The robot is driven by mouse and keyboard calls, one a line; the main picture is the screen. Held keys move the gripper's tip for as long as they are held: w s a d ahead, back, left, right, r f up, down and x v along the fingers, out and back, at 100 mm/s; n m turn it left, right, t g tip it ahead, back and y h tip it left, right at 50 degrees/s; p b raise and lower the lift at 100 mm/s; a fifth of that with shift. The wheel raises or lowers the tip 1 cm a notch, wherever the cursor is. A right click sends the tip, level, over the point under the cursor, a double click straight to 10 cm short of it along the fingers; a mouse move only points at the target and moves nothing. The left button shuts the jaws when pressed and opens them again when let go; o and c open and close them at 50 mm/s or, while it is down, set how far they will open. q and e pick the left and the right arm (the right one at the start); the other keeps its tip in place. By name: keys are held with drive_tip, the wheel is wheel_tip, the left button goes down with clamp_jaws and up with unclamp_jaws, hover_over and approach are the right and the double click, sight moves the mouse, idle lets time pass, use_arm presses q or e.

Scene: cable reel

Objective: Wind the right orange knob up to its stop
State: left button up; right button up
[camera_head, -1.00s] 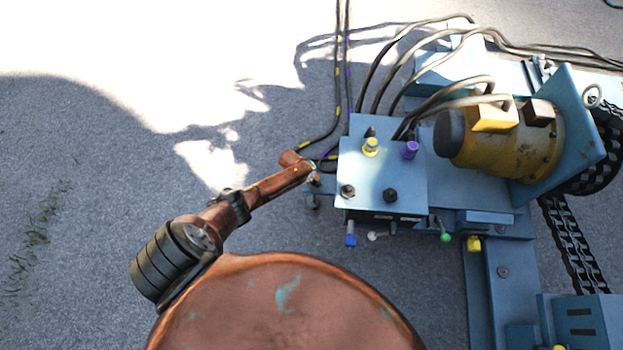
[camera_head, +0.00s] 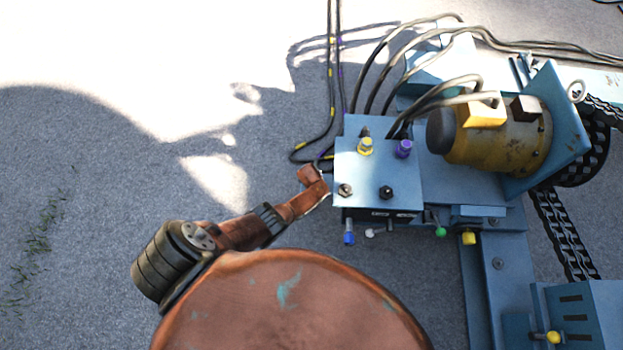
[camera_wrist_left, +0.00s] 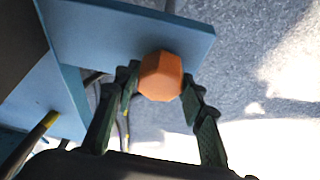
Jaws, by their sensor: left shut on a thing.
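An orange, many-sided knob (camera_wrist_left: 161,77) shows in the left wrist view, beside the edge of a blue plate (camera_wrist_left: 125,35). My left gripper (camera_wrist_left: 160,84) has one dark, ridged finger on each side of the knob and is shut on it. In the head view my left arm reaches in from the lower left and ends at the left edge of the blue valve box (camera_head: 378,160). The knob and the left fingers are hidden there. My right gripper is in neither view.
The blue box carries a yellow fitting (camera_head: 366,146) and a purple fitting (camera_head: 403,148) on top, with small coloured levers along its front. A yellow motor (camera_head: 500,140) stands to the right. Dark hoses run behind. Open grey ground lies at the left.

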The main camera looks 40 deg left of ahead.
use_arm(q)
drive_tip(key=shift+d+f+n+g+y+b, duration=0.2)
drive_tip(key=shift+n+g+y+b, duration=0.15)
drive_tip(key=shift+n, duration=0.85)
drive_tip(key=shift+a+r+n+g+y+b, duration=0.15)
drive_tip(key=shift+n+g+y+b, duration=0.2)
drive_tip(key=shift+n+b, duration=0.7)
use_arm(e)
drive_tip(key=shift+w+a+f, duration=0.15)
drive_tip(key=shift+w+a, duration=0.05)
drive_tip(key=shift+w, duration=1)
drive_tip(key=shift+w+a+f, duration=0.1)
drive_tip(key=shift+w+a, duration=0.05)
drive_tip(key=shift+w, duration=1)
use_arm(q)
drive_tip(key=shift+n+p, duration=0.25)
drive_tip(key=shift+p, duration=0.05)
drive_tip(key=o, duration=1.2)
drive_tip(key=shift+c, duration=0.2)
drive_tip(key=shift+r, duration=0.15)
wheel_tip(320, 180, up, 10)
drive_tip(key=shift+f, duration=0.1)
